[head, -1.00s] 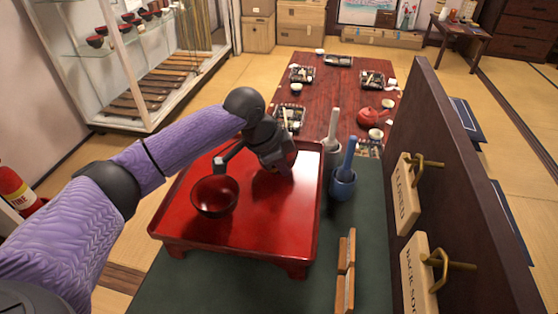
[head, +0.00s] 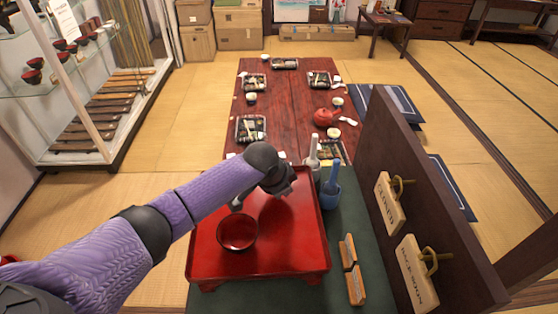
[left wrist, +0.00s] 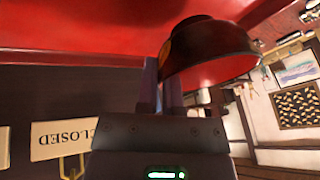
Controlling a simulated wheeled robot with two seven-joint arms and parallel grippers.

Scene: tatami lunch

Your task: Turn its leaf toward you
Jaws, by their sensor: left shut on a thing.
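A dark red lacquer bowl (head: 238,233) is at the front left of the red tray (head: 290,258), its open side up. My left gripper (head: 237,205) is shut on the bowl's far rim. In the left wrist view the fingers (left wrist: 160,88) grip the rim of the bowl (left wrist: 213,50), which appears upside down there. A small gold mark (left wrist: 166,50) shows on its outer wall beside the fingers; I cannot make out its shape. I cannot tell whether the bowl's foot touches the tray. My right gripper is in neither view.
A blue cup (head: 328,196) with a blue-handled tool stands right of the tray, near a pale-handled one. A wooden rack (head: 351,268) lies on the green surface. A dark partition with a CLOSED sign (head: 388,204) rises at right. A low table (head: 287,122) with meals stands beyond.

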